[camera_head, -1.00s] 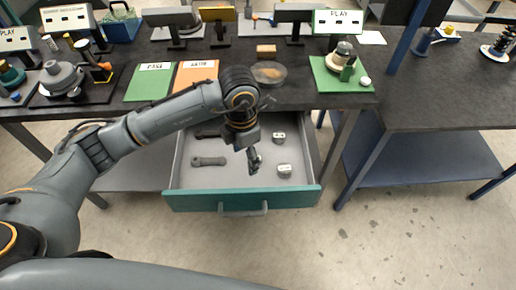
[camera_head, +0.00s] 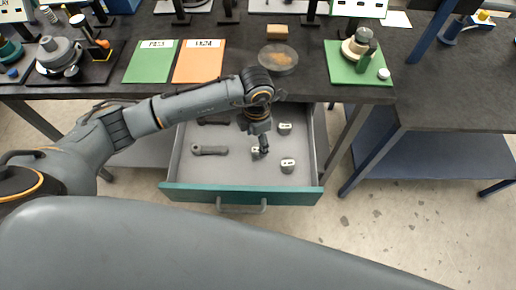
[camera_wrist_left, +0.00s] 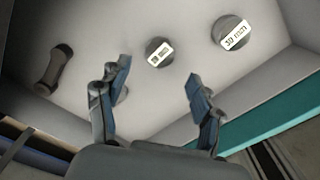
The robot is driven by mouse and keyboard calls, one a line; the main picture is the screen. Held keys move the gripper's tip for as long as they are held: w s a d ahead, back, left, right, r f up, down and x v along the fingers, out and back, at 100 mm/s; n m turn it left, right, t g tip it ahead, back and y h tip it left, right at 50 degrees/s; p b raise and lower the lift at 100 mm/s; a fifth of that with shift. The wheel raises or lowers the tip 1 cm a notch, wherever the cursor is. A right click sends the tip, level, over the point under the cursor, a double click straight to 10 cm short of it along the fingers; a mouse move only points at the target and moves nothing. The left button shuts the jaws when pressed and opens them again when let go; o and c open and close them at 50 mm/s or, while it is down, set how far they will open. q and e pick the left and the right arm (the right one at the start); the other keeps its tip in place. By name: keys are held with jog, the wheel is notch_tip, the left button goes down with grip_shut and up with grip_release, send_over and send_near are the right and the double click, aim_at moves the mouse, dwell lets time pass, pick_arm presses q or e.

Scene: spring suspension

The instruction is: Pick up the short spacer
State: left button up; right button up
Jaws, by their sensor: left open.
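Three grey round spacers with white labels lie in the open drawer (camera_head: 228,175): a middle one (camera_head: 257,152), a front right one (camera_head: 288,165) and a back right one (camera_head: 285,128). My left gripper (camera_head: 265,149) points down over the middle spacer and partly hides it. In the left wrist view the gripper (camera_wrist_left: 158,90) is open and empty. The middle spacer (camera_wrist_left: 158,52) shows beyond and between its fingertips. The front right spacer (camera_wrist_left: 232,32) is farther right, its label ending in "mm". I cannot tell by size which is the short one. My right gripper is not in view.
A grey lever (camera_head: 210,150) lies left in the drawer, another dark part (camera_head: 215,121) behind it. The drawer's walls and teal front surround the parts.

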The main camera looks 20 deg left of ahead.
pick_arm(q)
jog(key=shift+f, duration=0.3)
jog(key=f, duration=0.2)
jog(key=f+p, duration=0.1)
jog(key=f, duration=0.1)
jog(key=shift+w+d+f, duration=0.15)
jog(key=shift+w+d, duration=0.05)
jog(key=shift+f, duration=0.25)
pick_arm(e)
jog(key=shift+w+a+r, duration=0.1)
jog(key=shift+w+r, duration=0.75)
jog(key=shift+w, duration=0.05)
pick_arm(q)
jog(key=shift+c, duration=1.1)
jog(key=c, duration=1.1)
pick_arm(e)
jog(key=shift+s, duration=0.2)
